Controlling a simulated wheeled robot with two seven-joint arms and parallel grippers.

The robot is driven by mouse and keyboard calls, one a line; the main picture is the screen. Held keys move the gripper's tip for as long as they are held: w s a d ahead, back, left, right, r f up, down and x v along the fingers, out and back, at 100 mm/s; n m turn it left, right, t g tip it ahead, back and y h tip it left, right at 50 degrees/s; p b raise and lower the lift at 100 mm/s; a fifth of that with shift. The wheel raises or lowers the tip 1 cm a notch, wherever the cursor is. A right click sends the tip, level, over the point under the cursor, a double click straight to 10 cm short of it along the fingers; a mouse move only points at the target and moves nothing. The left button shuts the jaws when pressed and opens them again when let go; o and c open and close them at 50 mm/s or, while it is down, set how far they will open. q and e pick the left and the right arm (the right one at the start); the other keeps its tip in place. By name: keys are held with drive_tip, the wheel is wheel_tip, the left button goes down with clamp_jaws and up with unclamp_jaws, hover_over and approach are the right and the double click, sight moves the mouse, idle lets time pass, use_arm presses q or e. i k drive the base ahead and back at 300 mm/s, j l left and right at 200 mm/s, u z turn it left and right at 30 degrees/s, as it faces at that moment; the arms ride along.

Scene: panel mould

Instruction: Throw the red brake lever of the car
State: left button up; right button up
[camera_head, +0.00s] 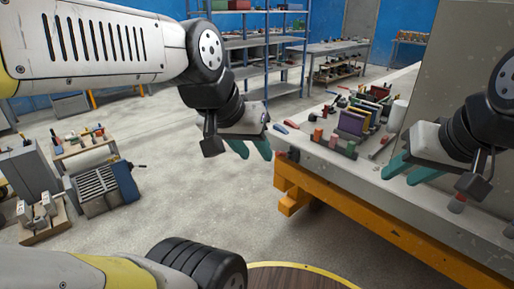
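I cannot pick out the red brake lever with certainty. A car-like bench with a pale slab top (330,168) on an orange frame (350,212) stands at the right.
Several coloured blocks and plates (352,122) stand on the slab beyond my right gripper. A tall grey panel (460,50) rises at the right. A blue shelf rack (262,45) is at the back. Grey machines (100,188) stand at left. The middle floor (230,200) is clear.

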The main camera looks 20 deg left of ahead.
sight(278, 153)
drive_tip(key=u, duration=0.35)
drive_tip(key=i+j, duration=0.15)
drive_tip(key=i, duration=0.25)
drive_tip(key=i+j+z, duration=0.1)
drive_tip(key=i, duration=0.3)
drive_tip(key=i+j+z, duration=0.1)
drive_tip(key=i, duration=0.25)
drive_tip(key=j, duration=0.05)
